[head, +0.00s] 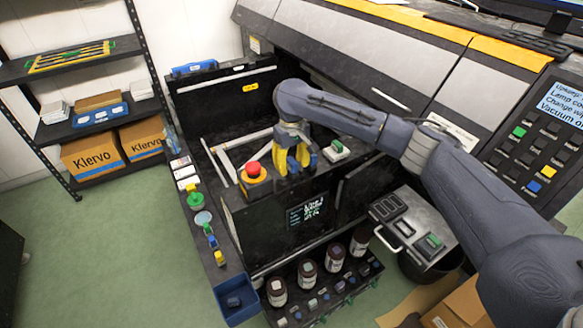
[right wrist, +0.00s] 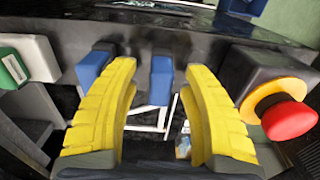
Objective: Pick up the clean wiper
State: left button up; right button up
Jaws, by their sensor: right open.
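My right gripper (head: 293,165) is open over the black machine front, between the red button and a green-and-white block. In the right wrist view, its yellow fingers (right wrist: 160,68) are apart. A blue block (right wrist: 161,80) shows between them, and a second blue block (right wrist: 97,66) sits beside the left finger. Both are at a dark ledge. I cannot tell whether either is the clean wiper, and no wiper can be made out for certain. The fingers hold nothing that I can see. My left gripper is not in view.
The red button (head: 253,169) on its yellow ring is close left of the gripper. The green-and-white block (head: 336,151) is close right. Dark bottles (head: 307,272) stand in a front rack beside a blue bin (head: 236,299). A shelf (head: 75,129) stands at far left.

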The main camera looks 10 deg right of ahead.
jog(key=shift+o, duration=0.3)
grip_shut()
jog(key=shift+r, duration=0.1)
